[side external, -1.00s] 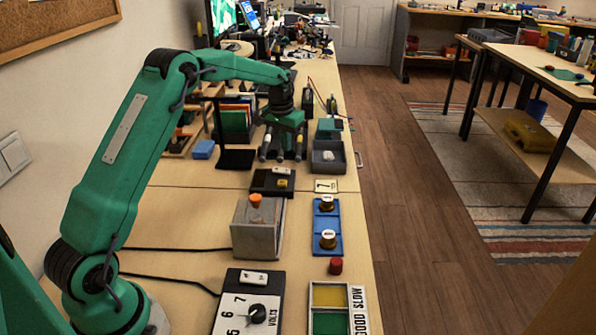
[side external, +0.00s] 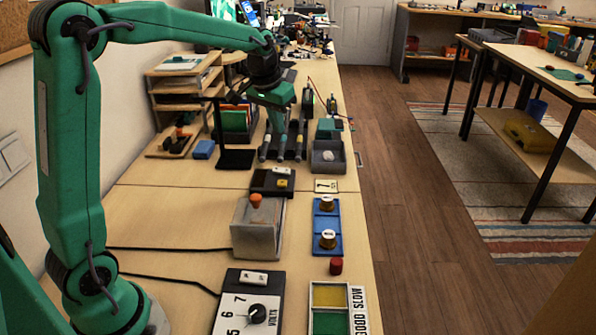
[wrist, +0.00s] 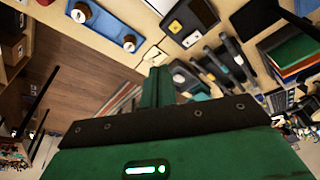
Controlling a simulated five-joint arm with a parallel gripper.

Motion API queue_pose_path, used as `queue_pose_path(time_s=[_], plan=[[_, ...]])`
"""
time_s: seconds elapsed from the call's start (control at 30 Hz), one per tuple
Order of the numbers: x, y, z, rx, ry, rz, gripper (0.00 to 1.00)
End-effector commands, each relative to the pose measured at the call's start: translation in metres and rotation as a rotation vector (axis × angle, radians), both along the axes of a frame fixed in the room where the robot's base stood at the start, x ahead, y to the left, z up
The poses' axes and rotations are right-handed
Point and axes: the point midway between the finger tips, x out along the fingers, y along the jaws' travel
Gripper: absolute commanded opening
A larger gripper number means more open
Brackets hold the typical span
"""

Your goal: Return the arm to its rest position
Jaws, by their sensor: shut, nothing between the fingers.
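My gripper (side external: 281,125) is the green end of my arm, pointing down above the row of grey-tipped dark rods on the wooden bench (side external: 190,215). In the wrist view my gripper (wrist: 158,88) shows as a single green block of closed fingers, shut and with nothing visible in it. My arm is raised, its upper link near vertical at the left of the side view.
A grey box with an orange button (side external: 256,202), a blue tray with two round knobs (side external: 327,241), a volts dial panel (side external: 249,306), and a grey open bin (side external: 328,158) stand on the bench. A wooden shelf rack (side external: 185,85) stands near the wall.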

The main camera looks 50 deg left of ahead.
Motion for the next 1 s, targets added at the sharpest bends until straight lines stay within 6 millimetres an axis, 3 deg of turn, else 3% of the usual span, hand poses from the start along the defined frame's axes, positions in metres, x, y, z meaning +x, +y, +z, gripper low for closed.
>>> queue_pose_path(time_s=[0.13, 0.43, 0.73, 1.0], plan=[[-0.029, -0.018, 0.018, 0.005, -0.029, -0.021, 0.00], [-0.090, -0.048, 0.036, 0.009, -0.080, -0.059, 0.00], [-0.151, -0.072, 0.039, 0.011, -0.131, -0.100, 0.00], [-0.204, -0.088, 0.027, 0.011, -0.175, -0.135, 0.00]])
